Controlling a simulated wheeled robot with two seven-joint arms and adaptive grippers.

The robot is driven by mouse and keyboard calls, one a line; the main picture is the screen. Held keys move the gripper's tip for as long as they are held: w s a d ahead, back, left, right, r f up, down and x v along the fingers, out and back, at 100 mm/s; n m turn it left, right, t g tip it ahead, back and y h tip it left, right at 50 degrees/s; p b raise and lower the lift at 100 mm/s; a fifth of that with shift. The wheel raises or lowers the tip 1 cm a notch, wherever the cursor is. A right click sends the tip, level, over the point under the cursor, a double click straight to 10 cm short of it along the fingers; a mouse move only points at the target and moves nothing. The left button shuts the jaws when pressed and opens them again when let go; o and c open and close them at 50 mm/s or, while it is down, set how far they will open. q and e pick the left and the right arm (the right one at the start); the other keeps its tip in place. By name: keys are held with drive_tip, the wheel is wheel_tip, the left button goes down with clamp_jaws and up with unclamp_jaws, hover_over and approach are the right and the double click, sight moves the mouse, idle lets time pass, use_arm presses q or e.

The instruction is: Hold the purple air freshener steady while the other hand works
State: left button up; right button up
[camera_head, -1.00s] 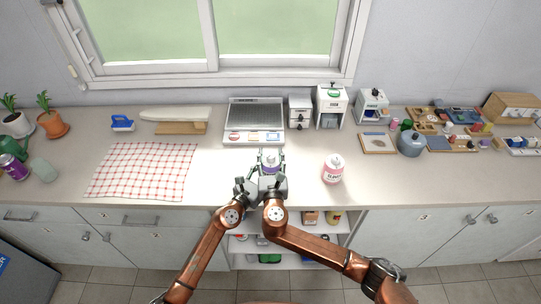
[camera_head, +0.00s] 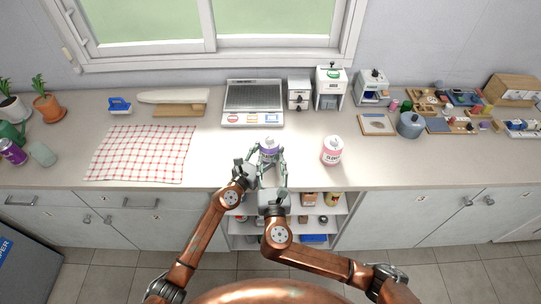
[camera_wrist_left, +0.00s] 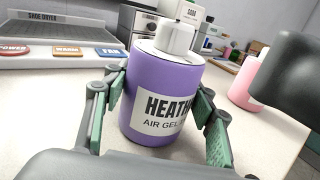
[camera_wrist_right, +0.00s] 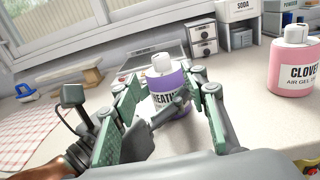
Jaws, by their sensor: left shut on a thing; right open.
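The purple air freshener (camera_head: 268,152) stands upright on the counter near the front edge, with a white cap and a label. My left gripper (camera_wrist_left: 157,112) is shut on it, one finger on each side of its body in the left wrist view. The freshener (camera_wrist_left: 150,85) looks slightly tilted there, and part of its label is hidden by a finger. My right gripper (camera_wrist_right: 166,100) is open and empty, its fingers spread in front of the freshener (camera_wrist_right: 168,82). In the right wrist view, part of my left gripper shows between those fingers.
A pink air freshener (camera_head: 332,151) stands to the right on the counter. A grey machine with coloured buttons (camera_head: 253,118) stands behind. A red checked cloth (camera_head: 140,153) lies at the left. Open shelves (camera_head: 325,226) are below the counter.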

idle(0.3)
drive_tip(key=a+r+n+g+y, duration=0.1)
drive_tip(key=a+r+n+y, duration=0.55)
drive_tip(key=a, duration=0.25)
drive_tip(key=a+r+n+g+y, duration=0.1)
drive_tip(key=a+r+n+y, duration=0.4)
drive_tip(key=a+n+y, duration=0.25)
drive_tip(key=s+a+n+g+y, duration=0.2)
drive_tip(key=s+a+n+g, duration=0.1)
drive_tip(key=a+n+g, duration=0.4)
drive_tip(key=n+g+h, duration=0.4)
drive_tip(key=n+h, duration=1.1)
drive_tip(key=h, duration=0.2)
approach(270, 137)
drive_tip(key=x, duration=0.9)
drive_tip(key=shift+a, duration=0.1)
